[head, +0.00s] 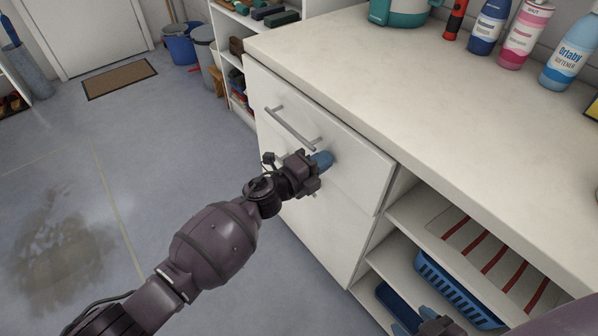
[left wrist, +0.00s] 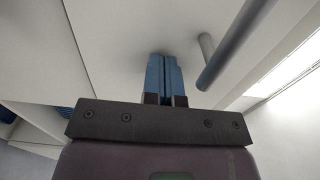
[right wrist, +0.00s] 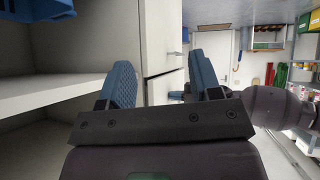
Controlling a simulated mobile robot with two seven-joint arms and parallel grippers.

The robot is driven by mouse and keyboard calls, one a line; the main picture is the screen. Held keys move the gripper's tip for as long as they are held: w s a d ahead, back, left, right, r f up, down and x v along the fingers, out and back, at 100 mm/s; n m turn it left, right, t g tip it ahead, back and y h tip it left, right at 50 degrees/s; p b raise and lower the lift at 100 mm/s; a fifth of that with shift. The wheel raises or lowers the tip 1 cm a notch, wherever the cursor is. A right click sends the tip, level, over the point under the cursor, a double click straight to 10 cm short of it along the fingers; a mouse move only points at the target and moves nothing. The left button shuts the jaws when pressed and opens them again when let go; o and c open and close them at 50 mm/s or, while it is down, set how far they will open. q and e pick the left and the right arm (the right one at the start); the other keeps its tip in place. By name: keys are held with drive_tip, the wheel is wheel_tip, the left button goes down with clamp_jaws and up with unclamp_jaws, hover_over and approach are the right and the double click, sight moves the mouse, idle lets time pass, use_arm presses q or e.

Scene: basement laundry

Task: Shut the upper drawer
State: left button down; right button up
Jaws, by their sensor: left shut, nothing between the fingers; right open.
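The upper drawer (head: 350,155) is the white front under the counter's left part, with a grey bar handle (head: 290,128). Its front looks close to the cabinet; I cannot tell whether a small gap is left. My left gripper (head: 322,160) is shut and empty, its blue fingertips at the drawer front just right of the handle. In the left wrist view the shut fingers (left wrist: 164,75) point at the white front beside the handle bar (left wrist: 228,50); contact is unclear. My right gripper (right wrist: 160,80) is open and empty, low by the open shelves.
A lower white front (head: 325,220) sits below the drawer. Open shelves at right hold a blue basket (head: 455,290). Bottles, including a blue softener bottle (head: 568,55), stand at the counter's back.

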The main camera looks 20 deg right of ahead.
use_arm(q)
drive_tip(key=shift+w+d+r, duration=0.15)
drive_tip(key=shift+d, duration=0.25)
drive_tip(key=shift+w+d+r, duration=0.1)
drive_tip(key=shift+w+d, duration=0.05)
drive_tip(key=shift+d, duration=0.2)
use_arm(e)
drive_tip(key=shift+w+a+r, duration=0.2)
drive_tip(key=shift+w+r, duration=0.05)
use_arm(q)
drive_tip(key=shift+r, duration=0.1)
use_arm(e)
drive_tip(key=shift+s+f, duration=0.15)
drive_tip(key=shift+s, duration=0.05)
use_arm(q)
drive_tip(key=shift+a, duration=0.1)
use_arm(e)
drive_tip(key=shift+s+d, duration=0.1)
use_arm(q)
drive_tip(key=p+v, duration=0.3)
drive_tip(key=v, duration=1.1)
drive_tip(key=shift+f, duration=0.25)
use_arm(e)
drive_tip(key=shift+s+a+r+m, duration=0.15)
drive_tip(key=shift+s+r, duration=0.1)
drive_tip(key=shift+s, duration=0.3)
drive_tip(key=shift+s+a+r+m, duration=0.15)
drive_tip(key=shift+s+r, duration=0.05)
drive_tip(key=shift+s, duration=0.35)
